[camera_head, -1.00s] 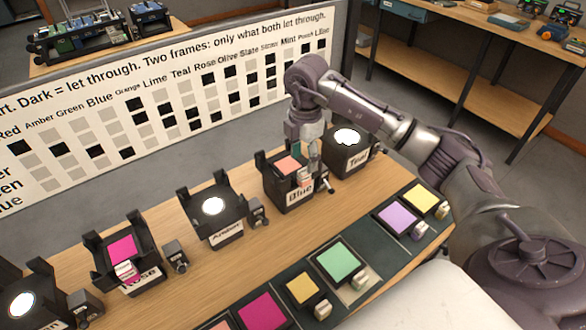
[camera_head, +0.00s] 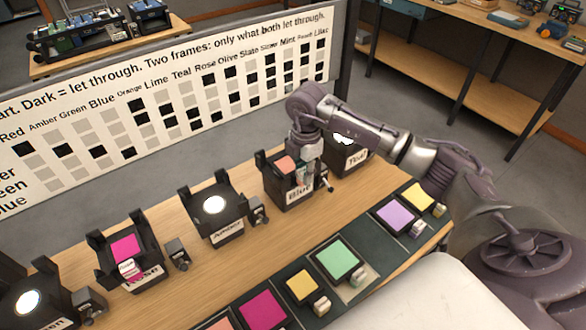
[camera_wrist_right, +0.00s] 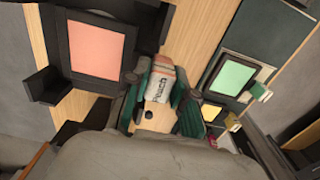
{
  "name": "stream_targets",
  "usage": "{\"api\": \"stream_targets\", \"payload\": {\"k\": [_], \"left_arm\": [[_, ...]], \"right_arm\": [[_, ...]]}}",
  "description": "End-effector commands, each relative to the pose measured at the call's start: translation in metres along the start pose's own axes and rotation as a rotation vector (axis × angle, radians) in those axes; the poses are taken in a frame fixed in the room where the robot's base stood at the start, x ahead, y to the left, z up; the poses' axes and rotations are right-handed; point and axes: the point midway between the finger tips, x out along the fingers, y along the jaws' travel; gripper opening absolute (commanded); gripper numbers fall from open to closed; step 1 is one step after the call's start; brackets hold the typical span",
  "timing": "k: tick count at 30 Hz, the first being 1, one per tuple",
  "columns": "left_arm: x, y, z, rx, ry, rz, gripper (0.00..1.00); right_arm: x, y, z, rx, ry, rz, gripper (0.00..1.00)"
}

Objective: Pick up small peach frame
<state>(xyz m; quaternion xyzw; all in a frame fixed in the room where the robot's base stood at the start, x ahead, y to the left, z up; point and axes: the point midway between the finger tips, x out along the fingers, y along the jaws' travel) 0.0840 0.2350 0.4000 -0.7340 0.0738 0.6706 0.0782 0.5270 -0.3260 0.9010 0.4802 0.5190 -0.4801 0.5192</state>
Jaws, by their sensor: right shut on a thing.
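The small peach frame (camera_head: 284,164) has a peach pane in a dark border and sits at the top of the black lamp box labelled Blue (camera_head: 294,197). In the right wrist view its pane (camera_wrist_right: 97,45) is at the upper left, with a pale tab marked Peach (camera_wrist_right: 158,92). My right gripper (camera_head: 303,172) is at the frame's right side. In the right wrist view its green-padded fingers (camera_wrist_right: 158,105) are shut on the tab from both sides. The arm and fingers partly cover the frame in the head view. My left gripper is not in view.
The Teal lamp box (camera_head: 343,152) stands close behind the gripper, partly hidden by the arm. The Amber box (camera_head: 216,213) and Rose box (camera_head: 130,255) are to the left. A dark front rack (camera_head: 370,241) holds mint (camera_head: 337,258), lilac (camera_head: 396,216) and other coloured frames.

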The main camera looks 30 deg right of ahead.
Motion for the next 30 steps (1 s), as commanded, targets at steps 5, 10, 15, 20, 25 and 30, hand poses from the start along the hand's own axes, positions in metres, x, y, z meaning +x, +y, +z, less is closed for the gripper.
{"api": "stream_targets", "payload": {"k": [5,10,15,20,25,30], "left_arm": [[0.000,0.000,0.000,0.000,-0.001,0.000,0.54],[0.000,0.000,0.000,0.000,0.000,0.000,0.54],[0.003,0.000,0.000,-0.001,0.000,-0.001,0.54],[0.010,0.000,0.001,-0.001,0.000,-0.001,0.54],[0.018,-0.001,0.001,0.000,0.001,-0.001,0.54],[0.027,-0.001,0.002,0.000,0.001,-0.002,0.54]], "right_arm": [[0.000,0.000,0.000,0.000,0.000,0.001,0.00],[-0.001,0.000,0.000,0.000,0.000,0.001,0.00],[-0.010,0.001,0.000,0.000,-0.001,0.003,0.00],[-0.034,0.002,0.000,-0.001,0.000,0.005,0.00],[-0.057,-0.024,0.022,0.003,-0.005,0.002,0.00],[-0.079,-0.054,0.046,0.003,-0.005,0.001,0.00]]}}
